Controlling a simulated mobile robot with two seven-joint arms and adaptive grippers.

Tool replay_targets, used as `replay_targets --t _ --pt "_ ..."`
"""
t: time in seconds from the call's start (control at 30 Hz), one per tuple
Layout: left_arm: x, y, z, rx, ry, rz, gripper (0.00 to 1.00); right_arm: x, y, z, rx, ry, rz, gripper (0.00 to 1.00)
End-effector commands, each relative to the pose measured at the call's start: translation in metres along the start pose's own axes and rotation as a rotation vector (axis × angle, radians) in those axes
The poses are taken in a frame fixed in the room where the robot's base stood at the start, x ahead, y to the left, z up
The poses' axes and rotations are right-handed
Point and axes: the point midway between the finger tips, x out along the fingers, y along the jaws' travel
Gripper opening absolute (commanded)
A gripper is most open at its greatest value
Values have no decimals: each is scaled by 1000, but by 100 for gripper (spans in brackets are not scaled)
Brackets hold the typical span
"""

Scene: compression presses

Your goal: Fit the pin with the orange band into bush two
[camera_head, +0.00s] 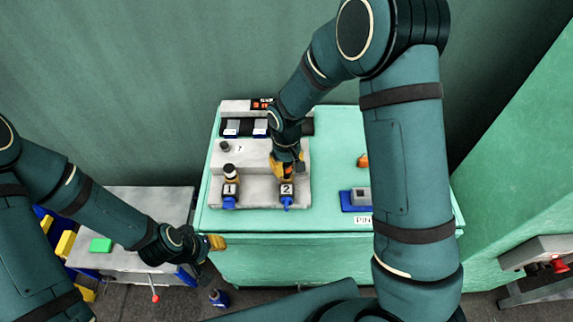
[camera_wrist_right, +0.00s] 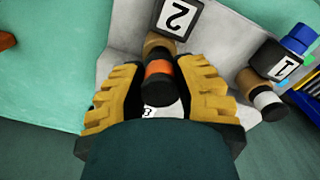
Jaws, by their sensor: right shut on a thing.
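The pin with the orange band (camera_wrist_right: 158,70) is dark and stands between the yellow fingers of my right gripper (camera_wrist_right: 157,95), which is shut on it. The same gripper (camera_head: 287,165) is just above the station marked 2 on the grey fixture. The brown bush two (camera_wrist_right: 160,43) is at the pin's far end, behind the label 2 (camera_wrist_right: 177,16); I cannot tell whether the pin is in it or only against it. In the head view the gripper hides the pin and bush. My left gripper (camera_head: 212,244) is at lower left, away from the fixture; its opening is unclear.
Bush one (camera_wrist_right: 250,83) holds a dark pin with a white band (camera_wrist_right: 267,98), beside label 1 (camera_head: 230,189). The grey fixture (camera_head: 258,196) stands on a green bench (camera_head: 330,222). A blue holder with a grey block (camera_head: 360,197) and an orange piece (camera_head: 363,160) are to the right.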

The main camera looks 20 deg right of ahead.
Motion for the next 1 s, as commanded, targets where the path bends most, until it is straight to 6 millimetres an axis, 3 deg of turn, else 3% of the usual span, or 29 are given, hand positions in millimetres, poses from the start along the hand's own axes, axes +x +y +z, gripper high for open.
replay_targets --t 0.9,0.93,1.0 --pt "16 -6 2 0 0 0 41 21 0 0 0 0 0 0" --pt "15 -6 2 0 0 0 41 21 0 0 0 0 0 38" --pt "15 -6 2 0 0 0 41 20 0 0 0 0 0 59"
